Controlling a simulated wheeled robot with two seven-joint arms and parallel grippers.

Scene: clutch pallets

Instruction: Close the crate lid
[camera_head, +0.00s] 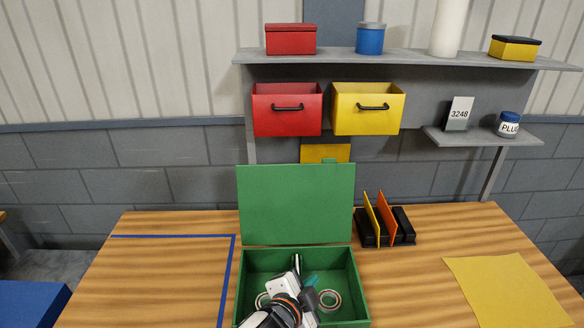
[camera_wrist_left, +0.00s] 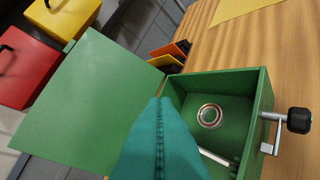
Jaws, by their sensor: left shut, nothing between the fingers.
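The green crate (camera_head: 361,290) stands on the table with its lid (camera_head: 296,205) raised upright at the back. In the left wrist view the lid (camera_wrist_left: 85,100) stands open beside the crate (camera_wrist_left: 265,95). My left gripper (camera_head: 312,281) is over the crate's interior, its teal fingers shut with nothing between them. In the left wrist view the teal fingers (camera_wrist_left: 160,130) reach toward the area where lid and crate meet and hide part of it. My arm hides part of the crate's front. My right gripper is not in view.
In the crate lie a metal ring (camera_head: 329,300) and a pale rod (camera_wrist_left: 215,158). A black rack (camera_head: 368,240) with yellow and orange plates stands right of the lid. A yellow mat (camera_head: 505,290) lies at right. Red (camera_head: 287,120) and yellow (camera_head: 368,120) bins hang behind.

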